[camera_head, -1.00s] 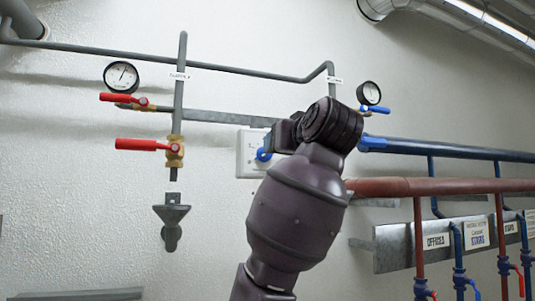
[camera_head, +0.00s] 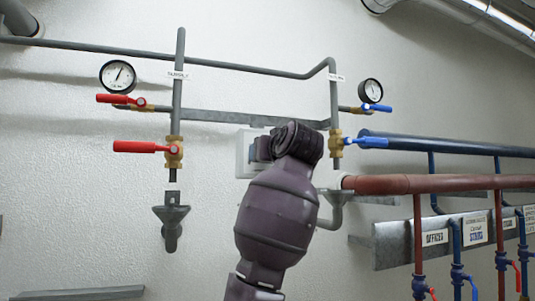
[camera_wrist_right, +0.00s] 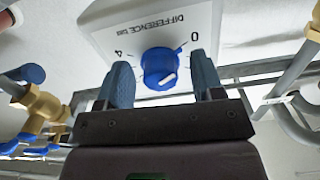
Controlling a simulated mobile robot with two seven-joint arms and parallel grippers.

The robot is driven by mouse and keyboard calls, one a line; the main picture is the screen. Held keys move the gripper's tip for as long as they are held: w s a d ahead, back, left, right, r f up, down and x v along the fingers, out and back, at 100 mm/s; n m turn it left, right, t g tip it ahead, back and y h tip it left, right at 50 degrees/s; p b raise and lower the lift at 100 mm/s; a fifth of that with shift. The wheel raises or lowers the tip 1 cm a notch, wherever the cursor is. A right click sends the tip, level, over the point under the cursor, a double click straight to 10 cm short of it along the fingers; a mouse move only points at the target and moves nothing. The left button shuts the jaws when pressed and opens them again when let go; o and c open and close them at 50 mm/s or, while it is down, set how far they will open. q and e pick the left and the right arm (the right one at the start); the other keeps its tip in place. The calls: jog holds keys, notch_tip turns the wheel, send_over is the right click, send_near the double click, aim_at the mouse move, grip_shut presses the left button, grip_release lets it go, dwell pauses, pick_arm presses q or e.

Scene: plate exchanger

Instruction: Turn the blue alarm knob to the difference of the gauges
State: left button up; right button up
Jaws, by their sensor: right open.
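The blue alarm knob (camera_wrist_right: 158,66) sits on a white box (camera_wrist_right: 120,22) lettered "DIFFERENCE bar", with 0 and 4 marked, upside down in the right wrist view. A white pointer mark shows on the knob's lower right there. My right gripper (camera_wrist_right: 164,84) is open, one finger on each side of the knob; contact is unclear. In the head view my arm hides the knob and part of the box (camera_head: 243,150). The left gauge (camera_head: 118,76) has its needle up and slightly right. The right gauge (camera_head: 371,91) is too small to read. My left gripper is out of view.
Red-handled valves (camera_head: 140,147) are at the left and a blue-handled valve (camera_head: 358,142) is right of my arm. A grey pipe (camera_head: 230,67) runs above. A red pipe (camera_head: 430,184) and blue pipe (camera_head: 430,146) extend right. A grey funnel drain (camera_head: 171,220) hangs lower left.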

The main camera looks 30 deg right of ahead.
jog(key=c, duration=0.9)
jog(key=shift+m, duration=0.3)
pick_arm(q)
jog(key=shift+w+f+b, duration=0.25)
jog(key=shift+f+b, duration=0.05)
jog(key=shift+b, duration=0.35)
pick_arm(e)
jog(key=m, duration=1.1)
jog(key=shift+r, duration=0.15)
jog(key=shift+m, duration=0.3)
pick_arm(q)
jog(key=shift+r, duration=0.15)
pick_arm(e)
jog(key=o, duration=0.9)
